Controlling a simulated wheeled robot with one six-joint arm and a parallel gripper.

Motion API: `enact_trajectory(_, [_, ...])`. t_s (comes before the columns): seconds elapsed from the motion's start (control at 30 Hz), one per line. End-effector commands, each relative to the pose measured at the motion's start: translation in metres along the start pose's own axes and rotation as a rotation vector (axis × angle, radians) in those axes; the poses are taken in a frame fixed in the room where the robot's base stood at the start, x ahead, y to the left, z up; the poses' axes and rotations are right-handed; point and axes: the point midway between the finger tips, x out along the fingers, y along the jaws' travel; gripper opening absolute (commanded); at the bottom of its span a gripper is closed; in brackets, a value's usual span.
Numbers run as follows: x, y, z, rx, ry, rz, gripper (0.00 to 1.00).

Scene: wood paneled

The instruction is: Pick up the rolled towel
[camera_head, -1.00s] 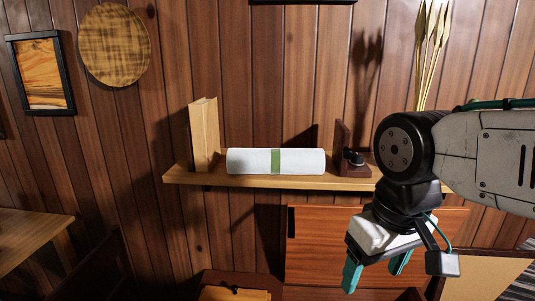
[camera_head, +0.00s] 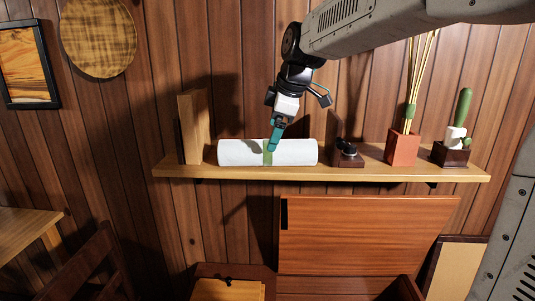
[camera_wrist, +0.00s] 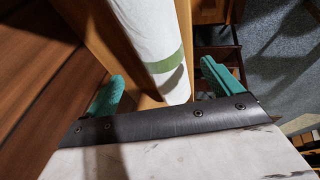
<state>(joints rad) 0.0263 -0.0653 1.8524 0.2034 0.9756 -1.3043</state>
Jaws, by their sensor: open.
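The rolled towel (camera_head: 293,152) is white with a green band and lies lengthwise on the wall shelf. My gripper (camera_head: 272,147) is at the towel's middle, by the green band, pointing down. In the wrist view the towel (camera_wrist: 155,35) runs up from between the two teal fingers of my gripper (camera_wrist: 160,85), which are spread apart on either side of it. The gripper is open. I cannot tell whether the fingers touch the towel.
The wooden shelf (camera_head: 370,172) also holds a wooden bookend (camera_head: 192,127) to the left, a small dark object (camera_head: 347,152), a red-brown vase (camera_head: 402,148) and a potted cactus (camera_head: 453,150) to the right. A panelled wall stands close behind. A cabinet (camera_head: 365,235) is below.

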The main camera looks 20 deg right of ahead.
Motion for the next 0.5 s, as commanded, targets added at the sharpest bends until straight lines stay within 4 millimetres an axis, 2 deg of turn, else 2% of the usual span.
enact_trajectory(0.3, [0.044,-0.002,0.002,0.002,-0.002,-0.003,0.91])
enact_trajectory(0.5, [0.060,-0.002,0.003,0.003,-0.001,-0.001,0.91])
